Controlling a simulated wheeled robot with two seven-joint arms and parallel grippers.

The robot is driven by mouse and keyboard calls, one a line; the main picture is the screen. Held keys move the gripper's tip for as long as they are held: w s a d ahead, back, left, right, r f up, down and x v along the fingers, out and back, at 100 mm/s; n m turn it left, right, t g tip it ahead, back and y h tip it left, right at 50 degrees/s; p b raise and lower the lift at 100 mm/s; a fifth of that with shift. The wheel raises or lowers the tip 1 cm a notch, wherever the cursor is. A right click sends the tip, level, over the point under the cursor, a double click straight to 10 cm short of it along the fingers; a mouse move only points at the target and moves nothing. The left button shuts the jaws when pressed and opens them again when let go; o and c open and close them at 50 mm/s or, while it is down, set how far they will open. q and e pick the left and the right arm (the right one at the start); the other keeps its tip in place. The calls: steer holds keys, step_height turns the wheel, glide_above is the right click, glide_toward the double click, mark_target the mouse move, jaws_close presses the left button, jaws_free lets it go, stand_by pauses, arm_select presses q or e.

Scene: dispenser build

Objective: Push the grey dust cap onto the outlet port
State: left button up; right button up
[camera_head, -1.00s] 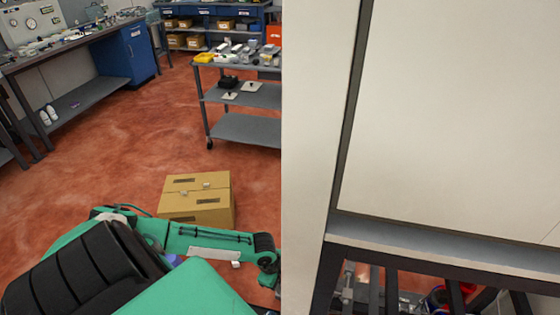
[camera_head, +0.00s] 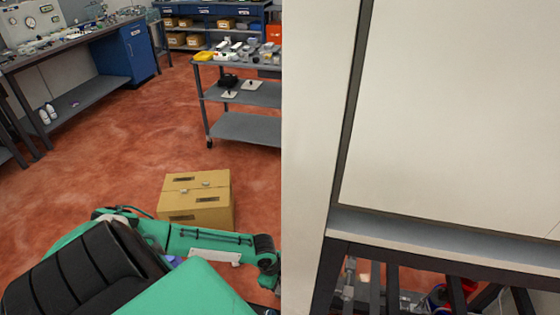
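No grey dust cap and no outlet port can be made out in the head view. A green and black arm of mine fills the lower left. No gripper fingers show clearly, so neither gripper can be seen holding or touching anything. A large pale panel fills the right half of the view and hides what lies behind it.
A cardboard box (camera_head: 197,200) sits on the red floor just beyond my arm. A grey shelf cart (camera_head: 245,128) with small parts stands behind it. A workbench (camera_head: 75,45) with a blue cabinet (camera_head: 138,52) is at the left. The floor between is clear.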

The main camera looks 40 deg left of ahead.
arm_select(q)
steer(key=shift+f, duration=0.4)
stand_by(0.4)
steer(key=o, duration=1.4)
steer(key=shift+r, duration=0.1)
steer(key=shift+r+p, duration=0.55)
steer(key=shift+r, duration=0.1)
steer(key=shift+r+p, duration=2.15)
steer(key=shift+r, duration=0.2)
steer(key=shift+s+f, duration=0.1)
